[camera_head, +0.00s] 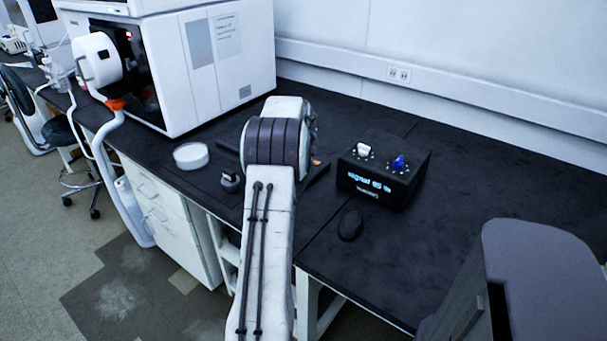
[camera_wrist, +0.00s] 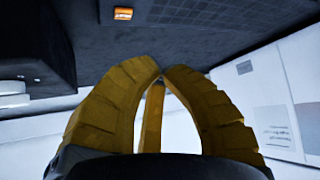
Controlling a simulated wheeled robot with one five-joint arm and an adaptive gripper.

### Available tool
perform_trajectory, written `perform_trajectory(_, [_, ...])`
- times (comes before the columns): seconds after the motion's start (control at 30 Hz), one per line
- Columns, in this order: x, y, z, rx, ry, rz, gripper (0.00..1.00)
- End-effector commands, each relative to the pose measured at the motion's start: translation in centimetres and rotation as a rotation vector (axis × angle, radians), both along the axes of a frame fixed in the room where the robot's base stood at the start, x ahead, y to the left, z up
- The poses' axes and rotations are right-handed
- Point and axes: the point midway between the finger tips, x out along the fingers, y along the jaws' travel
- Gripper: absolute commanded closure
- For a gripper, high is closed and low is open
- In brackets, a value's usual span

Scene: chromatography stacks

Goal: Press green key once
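I see no key that is clearly green in either view. A small orange key-like block (camera_head: 316,163) shows just right of my arm in the head view, on a dark flat pad. What seems to be the same orange block (camera_wrist: 123,13) lies near the top edge of the wrist view. My gripper (camera_wrist: 163,71) shows yellow fingers whose tips meet, with nothing visible between them. In the head view my arm hides the gripper and part of the dark pad.
A black box (camera_head: 388,190) with a white knob, a blue knob and a lit display stands on the black bench, right of my arm. A dark rounded object (camera_head: 350,225) lies before it. A white dish (camera_head: 191,155) and a large white instrument (camera_head: 215,60) stand left.

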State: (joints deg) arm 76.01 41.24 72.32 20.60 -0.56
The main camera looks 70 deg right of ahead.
Motion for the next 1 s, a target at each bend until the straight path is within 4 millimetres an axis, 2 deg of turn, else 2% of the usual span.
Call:
perform_trajectory(0.63, [0.0,0.0,-7.0,0.001,0.000,0.000,1.00])
perform_trajectory(0.8, [0.0,0.0,-8.0,0.000,0.000,0.000,1.00])
perform_trajectory(1.0, [0.0,0.0,-8.2,0.000,0.000,0.000,1.00])
